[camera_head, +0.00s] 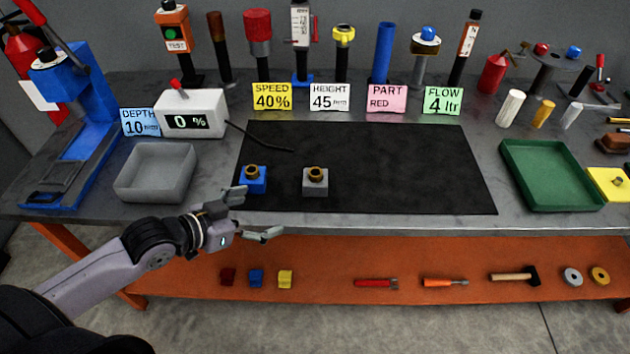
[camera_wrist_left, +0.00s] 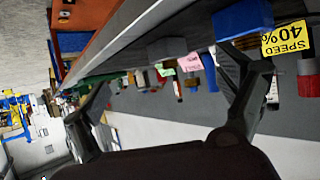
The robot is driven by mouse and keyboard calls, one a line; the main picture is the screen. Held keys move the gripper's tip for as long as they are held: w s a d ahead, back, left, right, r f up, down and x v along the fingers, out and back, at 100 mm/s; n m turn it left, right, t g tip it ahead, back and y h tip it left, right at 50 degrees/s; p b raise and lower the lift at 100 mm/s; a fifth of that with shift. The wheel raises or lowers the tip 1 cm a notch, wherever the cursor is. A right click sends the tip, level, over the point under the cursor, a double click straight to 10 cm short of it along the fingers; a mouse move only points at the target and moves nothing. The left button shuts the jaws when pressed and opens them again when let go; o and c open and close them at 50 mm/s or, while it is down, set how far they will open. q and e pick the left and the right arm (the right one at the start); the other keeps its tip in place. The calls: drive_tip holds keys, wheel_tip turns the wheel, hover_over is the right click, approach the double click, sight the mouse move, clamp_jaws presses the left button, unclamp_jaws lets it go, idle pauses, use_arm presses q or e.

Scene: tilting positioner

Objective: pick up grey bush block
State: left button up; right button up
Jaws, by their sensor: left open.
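The grey bush block (camera_head: 315,183) sits on the black mat (camera_head: 400,170), a small grey cube with a brass bush on top. A blue block with a similar bush (camera_head: 253,180) stands to its left on the mat. My left gripper (camera_head: 255,214) is open and empty at the table's front edge, just in front of the blue block and left of the grey one. In the left wrist view the open fingers (camera_wrist_left: 170,92) show with the blue block (camera_wrist_left: 243,20) near one finger and the grey block (camera_wrist_left: 167,48) between them, farther off. My right gripper is not in view.
A grey tray (camera_head: 157,172) stands left of the mat and a green tray (camera_head: 551,175) right of it. A percent display box (camera_head: 192,113) and several sign cards line the back. The mat's middle and right are clear. An orange shelf (camera_head: 330,262) lies below the table.

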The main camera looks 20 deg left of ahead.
use_arm(q)
wheel_tip(320, 180, up, 3)
drive_tip(key=w+t, duration=0.1)
drive_tip(key=w, duration=0.1)
drive_tip(key=p, duration=0.1)
approach(310, 176)
drive_tip(key=shift+h, duration=0.4)
drive_tip(key=x, duration=0.4)
drive_tip(key=a+x, duration=0.1)
drive_tip(key=x, duration=0.2)
drive_tip(key=shift+f, duration=0.4)
drive_tip(key=shift+w+d+p, duration=0.2)
drive_tip(key=shift+w+p, duration=0.05)
drive_tip(key=shift+p, duration=0.1)
drive_tip(key=p+x, duration=0.1)
drive_tip(key=x, duration=0.3)
drive_tip(key=shift+w+d+f, duration=0.2)
drive_tip(key=shift+d+f, duration=0.05)
drive_tip(key=shift+d, duration=0.1)
drive_tip(key=shift+s, duration=0.1)
drive_tip(key=shift+c, duration=0.5)
drive_tip(key=c, duration=1.9)
drive_tip(key=shift+a+r, duration=0.1)
drive_tip(key=shift+r, duration=0.1)
